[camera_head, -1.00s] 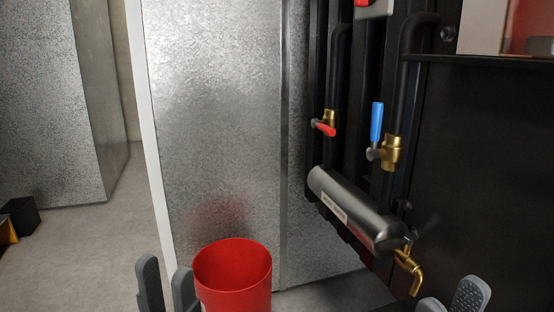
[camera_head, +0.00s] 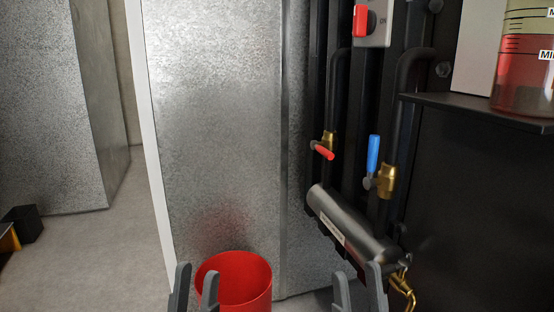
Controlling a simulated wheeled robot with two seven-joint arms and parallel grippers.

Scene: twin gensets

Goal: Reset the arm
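My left gripper (camera_head: 195,280) is at the bottom of the head view, its two grey fingers apart. Its right finger overlaps the left side of the red bucket (camera_head: 236,278) in the picture; I cannot tell if they touch. My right gripper (camera_head: 358,280) is at the bottom, right of the bucket, fingers apart with nothing seen between them. Its right finger partly covers the lower end of the steel cylinder (camera_head: 345,225) in the picture. Both arms are below the frame.
A red-handled valve (camera_head: 323,150) and a blue-handled valve (camera_head: 373,155) are on the dark pipes. A brass tap (camera_head: 402,290) is at lower right. A red switch (camera_head: 361,20) is above. A shelf (camera_head: 470,108) holds a jar of red fluid (camera_head: 523,75). Open floor (camera_head: 110,250) is at left.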

